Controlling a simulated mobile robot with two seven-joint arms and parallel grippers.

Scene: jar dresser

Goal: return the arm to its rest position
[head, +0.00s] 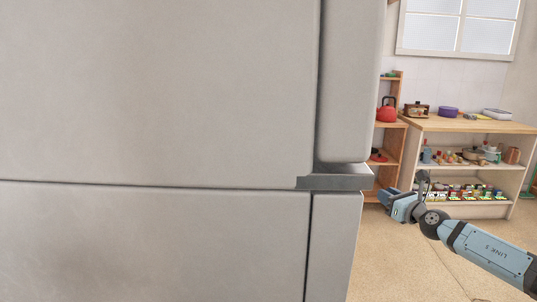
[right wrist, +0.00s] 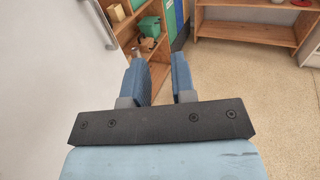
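My right arm (head: 485,253) reaches in from the lower right in the head view. Its gripper (head: 384,197) is in the air just right of the grey cabinet's edge, with floor behind it. In the right wrist view the two blue fingers of the right gripper (right wrist: 160,75) stand apart with a gap between them. Nothing is held between them. My left gripper is not in either view.
A large grey fridge-like cabinet (head: 150,95) fills the left of the head view, close to me. A wooden shelf unit (head: 470,126) with jars and pots stands at the back right. A red kettle (head: 387,110) sits left of it. Open floor (head: 400,265) lies between.

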